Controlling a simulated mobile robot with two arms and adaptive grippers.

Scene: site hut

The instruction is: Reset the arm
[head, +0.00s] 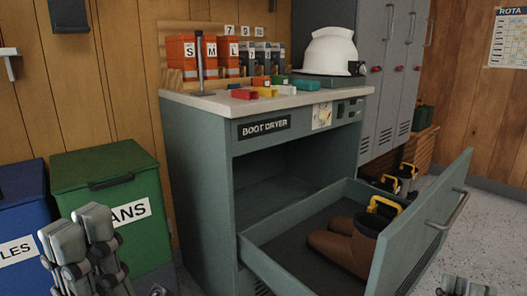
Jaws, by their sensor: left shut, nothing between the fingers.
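My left gripper (78,222) is at the lower left, in front of the green bin, with its fingers pointing up. It is shut and empty, clear of the boot dryer. Only a small grey part of my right gripper (466,287) shows at the bottom right edge, below the open drawer; its finger state cannot be made out.
The boot dryer (203,185) has its drawer (432,225) pulled out, with brown boots (345,243) inside. A white helmet (328,52) and coloured blocks (265,91) are on top. A green bin (105,168) and blue bin (22,215) stand left. Lockers (385,75) are behind.

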